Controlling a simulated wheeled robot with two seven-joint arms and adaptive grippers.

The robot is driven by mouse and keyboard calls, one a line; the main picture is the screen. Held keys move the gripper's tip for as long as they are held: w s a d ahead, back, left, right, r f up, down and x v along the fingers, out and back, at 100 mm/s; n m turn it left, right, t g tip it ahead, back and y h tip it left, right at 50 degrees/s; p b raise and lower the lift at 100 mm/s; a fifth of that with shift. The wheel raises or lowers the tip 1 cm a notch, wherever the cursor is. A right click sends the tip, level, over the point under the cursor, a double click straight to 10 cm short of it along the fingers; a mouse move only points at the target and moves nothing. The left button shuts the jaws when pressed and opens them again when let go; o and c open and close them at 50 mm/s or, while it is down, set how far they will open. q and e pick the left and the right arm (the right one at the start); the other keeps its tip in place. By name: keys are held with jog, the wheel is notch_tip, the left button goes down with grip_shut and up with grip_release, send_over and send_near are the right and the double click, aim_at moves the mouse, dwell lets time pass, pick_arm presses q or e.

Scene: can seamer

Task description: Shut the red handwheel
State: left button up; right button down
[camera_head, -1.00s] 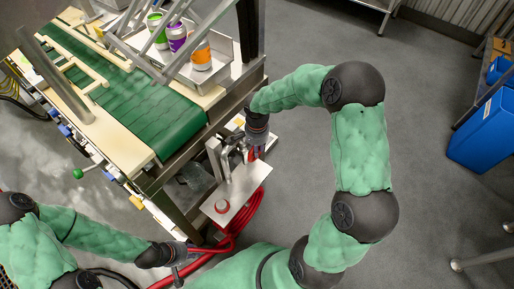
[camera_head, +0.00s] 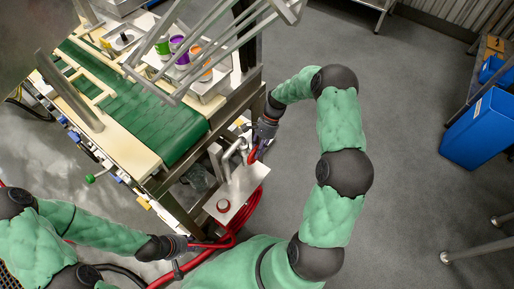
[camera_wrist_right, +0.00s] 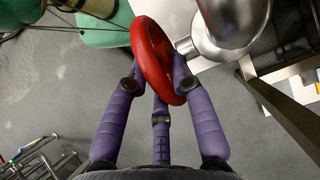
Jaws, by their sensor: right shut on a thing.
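The red handwheel (camera_wrist_right: 152,60) sits on a silver valve pipe (camera_wrist_right: 228,28) in the right wrist view. My right gripper (camera_wrist_right: 155,85) has its purple fingers around the wheel's rim and is shut on it. In the head view the handwheel (camera_head: 254,153) is a small red piece, partly hidden by my right gripper (camera_head: 264,138). The valve's bent silver pipe (camera_head: 232,150) rises from a pale metal plate (camera_head: 240,188). My left gripper (camera_head: 180,246) is low at the left near the red hose; its fingers are too small to tell open or shut.
A green conveyor (camera_head: 130,105) with several cans stands at the upper left, with a metal frame above it. A blue bin (camera_head: 482,130) stands far right; the floor between is clear.

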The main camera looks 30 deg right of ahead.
jog(key=shift+w+d+f+g+y, duration=0.1)
jog(key=shift+d+g+y, duration=0.1)
jog(key=shift+y, duration=0.3)
jog(key=shift+w+d+f+g+y, duration=0.1)
jog(key=shift+g+y, duration=0.1)
jog(key=shift+y, duration=0.3)
jog(key=c, duration=1.3)
grip_release()
jog(key=shift+c, duration=0.2)
jog(key=shift+s, duration=0.1)
jog(key=v, duration=1.2)
